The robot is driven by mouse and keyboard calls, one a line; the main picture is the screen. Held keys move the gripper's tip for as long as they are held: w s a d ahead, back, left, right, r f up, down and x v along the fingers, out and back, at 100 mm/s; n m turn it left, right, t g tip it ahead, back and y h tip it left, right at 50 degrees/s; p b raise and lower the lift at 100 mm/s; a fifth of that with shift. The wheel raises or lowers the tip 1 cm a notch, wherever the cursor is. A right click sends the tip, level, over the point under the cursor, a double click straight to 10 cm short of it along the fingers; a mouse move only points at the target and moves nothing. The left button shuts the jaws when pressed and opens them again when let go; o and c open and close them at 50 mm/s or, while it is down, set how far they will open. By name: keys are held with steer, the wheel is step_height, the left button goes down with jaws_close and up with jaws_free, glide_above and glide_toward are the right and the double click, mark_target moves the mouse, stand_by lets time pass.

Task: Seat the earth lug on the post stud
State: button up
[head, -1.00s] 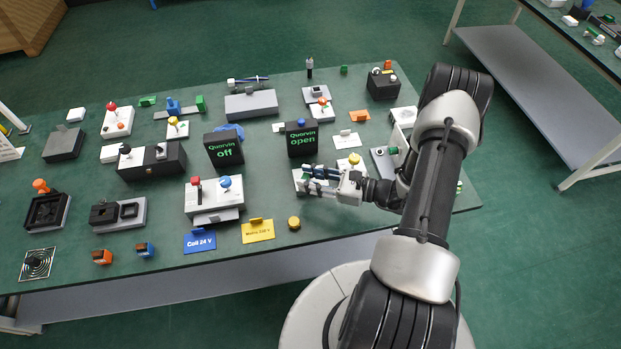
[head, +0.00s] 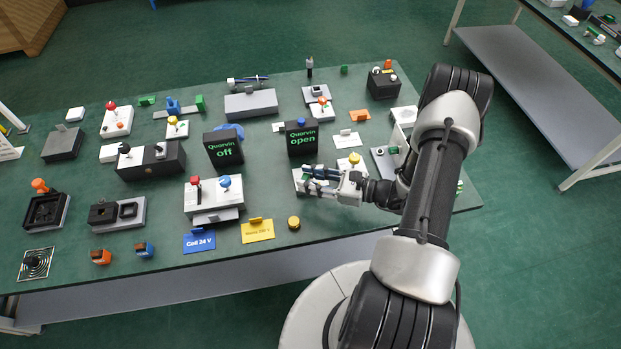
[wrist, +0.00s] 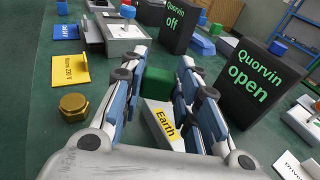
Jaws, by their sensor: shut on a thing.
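My gripper (head: 312,181) is low over the front right of the bench. In the wrist view its blue-padded fingers (wrist: 157,88) are closed on a green block (wrist: 157,80), which I take to be the earth lug. A white piece with a yellow "Earth" label (wrist: 165,124) lies just below and in front of the block; whether they touch is unclear. In the head view the fingers hide the block, and a white stand (head: 299,184) shows under them. I cannot pick out the post stud for certain; a grey plate with a round part (head: 379,153) stands right of the gripper.
Black "Quorvin open" (head: 302,140) and "Quorvin off" (head: 223,150) boxes stand behind and left of the gripper. A brass hex knob (wrist: 73,106), a yellow card (head: 258,232) and a blue card (head: 199,241) lie to the left.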

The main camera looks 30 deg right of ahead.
steer(key=shift+f+b, duration=1.15)
steer(key=shift+f, duration=0.25)
steer(key=o, duration=1)
steer(key=shift+c, duration=0.2)
steer(key=shift+s+d, duration=0.1)
steer(key=v, duration=1.1)
steer(key=shift+s+d, duration=0.25)
steer(key=shift+s, duration=0.05)
